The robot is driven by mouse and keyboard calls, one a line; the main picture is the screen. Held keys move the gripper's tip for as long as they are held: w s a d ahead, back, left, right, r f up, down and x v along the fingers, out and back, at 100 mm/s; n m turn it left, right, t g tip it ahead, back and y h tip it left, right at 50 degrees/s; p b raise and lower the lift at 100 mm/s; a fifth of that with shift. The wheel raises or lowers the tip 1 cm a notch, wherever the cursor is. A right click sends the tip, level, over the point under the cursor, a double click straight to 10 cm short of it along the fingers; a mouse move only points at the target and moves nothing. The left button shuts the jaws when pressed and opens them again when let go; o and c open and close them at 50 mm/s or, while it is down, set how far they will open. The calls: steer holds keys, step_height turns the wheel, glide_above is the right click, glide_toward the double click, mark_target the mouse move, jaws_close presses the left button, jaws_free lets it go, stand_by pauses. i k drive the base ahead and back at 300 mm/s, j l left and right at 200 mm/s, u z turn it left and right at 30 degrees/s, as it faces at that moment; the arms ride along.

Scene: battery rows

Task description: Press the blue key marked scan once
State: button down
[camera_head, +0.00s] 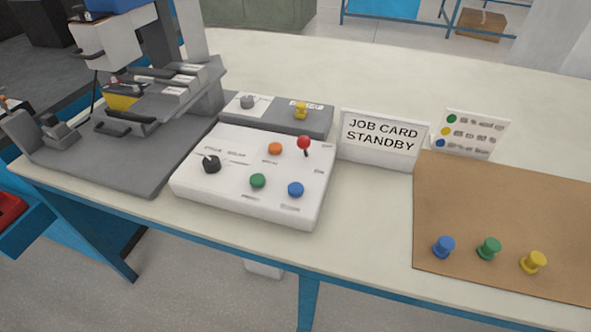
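A white control box (220,194) sits on the table, left of the middle. A round blue key (295,189) is at its lower right, with a small label under it that is too small to read. A green key (258,181) is to its left and an orange key (275,149) is above. A red-topped lever (304,143) stands at the upper right and a black knob (211,164) is at the left. My gripper is not in view.
A card stand (382,138) reads JOB CARD STANDBY. A grey panel (318,124) with a yellow knob is behind the box. A machine (150,160) stands left. A brown mat (510,220) bears blue (444,247), green (489,249) and yellow (533,262) pegs. Table (370,220) is bare between box and mat.

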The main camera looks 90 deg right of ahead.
mark_target(296, 190)
steer(key=z, duration=3.2)
